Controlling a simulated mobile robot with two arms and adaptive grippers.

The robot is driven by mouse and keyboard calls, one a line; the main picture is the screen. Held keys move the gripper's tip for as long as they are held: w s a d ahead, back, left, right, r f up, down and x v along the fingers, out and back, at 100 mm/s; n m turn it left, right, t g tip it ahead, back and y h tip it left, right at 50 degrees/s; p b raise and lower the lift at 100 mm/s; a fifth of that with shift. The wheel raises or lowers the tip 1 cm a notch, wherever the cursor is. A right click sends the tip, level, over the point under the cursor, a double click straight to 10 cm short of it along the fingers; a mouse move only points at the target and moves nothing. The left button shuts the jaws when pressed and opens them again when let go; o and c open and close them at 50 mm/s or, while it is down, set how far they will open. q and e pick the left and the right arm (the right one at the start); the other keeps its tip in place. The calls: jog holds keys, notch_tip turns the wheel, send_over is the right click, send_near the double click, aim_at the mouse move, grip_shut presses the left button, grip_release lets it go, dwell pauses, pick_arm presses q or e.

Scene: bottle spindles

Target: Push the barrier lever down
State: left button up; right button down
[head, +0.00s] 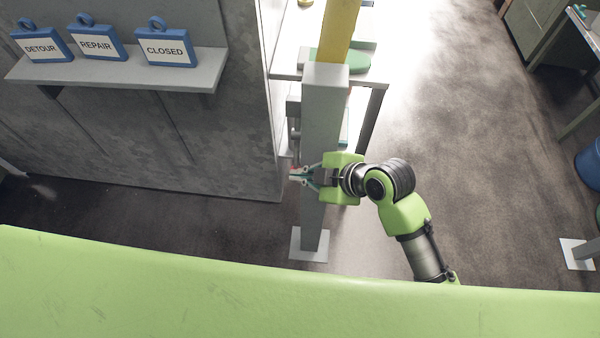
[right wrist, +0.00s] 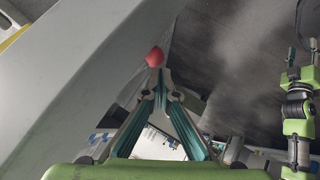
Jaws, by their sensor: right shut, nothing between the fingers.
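The barrier post (head: 325,130) is a grey upright column with a yellow barrier arm (head: 340,30) at its top. The lever's red knob (right wrist: 154,57) shows in the right wrist view, just beyond the fingertips, and is mostly hidden in the head view. My right gripper (head: 297,174) is shut and empty at the left side of the post. Its fingertips (right wrist: 160,78) also show in the right wrist view, close to the knob; I cannot tell whether they touch it. My left gripper (right wrist: 302,52) appears open at the right of the wrist view, away from the lever.
A shelf (head: 190,75) on the left wall holds blue-framed signs reading DETOUR (head: 41,46), REPAIR (head: 97,43) and CLOSED (head: 166,52). A table (head: 286,68) stands behind the post. A blue bin (head: 588,165) is at the far right. The floor right of my arm is open.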

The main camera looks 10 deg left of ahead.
jog(key=shift+w+f, duration=0.3)
